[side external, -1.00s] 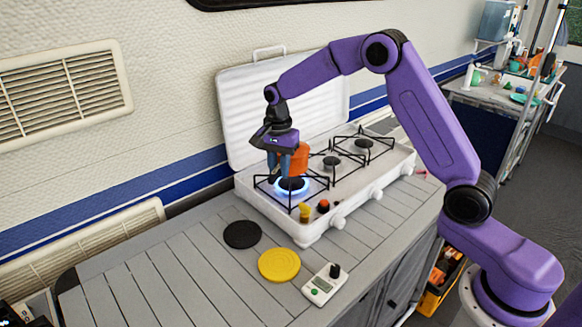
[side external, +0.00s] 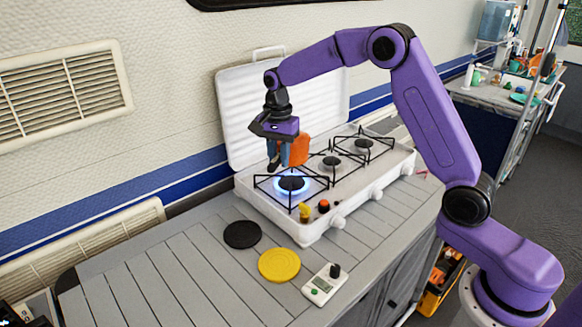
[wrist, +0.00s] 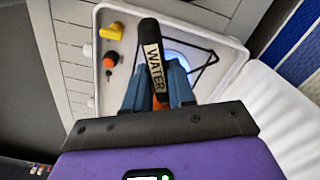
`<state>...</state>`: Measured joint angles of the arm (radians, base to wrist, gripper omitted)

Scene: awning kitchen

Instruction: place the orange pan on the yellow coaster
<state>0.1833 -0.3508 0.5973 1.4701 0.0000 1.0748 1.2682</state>
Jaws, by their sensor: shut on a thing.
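The orange pan (side external: 299,151) hangs in my gripper (side external: 279,164) above the lit left burner of the white stove. In the wrist view my gripper (wrist: 157,88) is shut on the pan's black handle (wrist: 152,60), which carries a "WATER" label. Most of the pan's body is hidden behind the gripper in the wrist view, with only a little orange (wrist: 160,104) showing. The yellow coaster (side external: 279,265) lies flat and bare on the grey counter, in front of the stove and to its left.
The white stove (side external: 325,205) has black wire grates and a raised lid behind. The left burner (side external: 292,183) glows blue. A black coaster (side external: 242,234) and a small white device (side external: 324,285) flank the yellow coaster. The counter's left part is clear.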

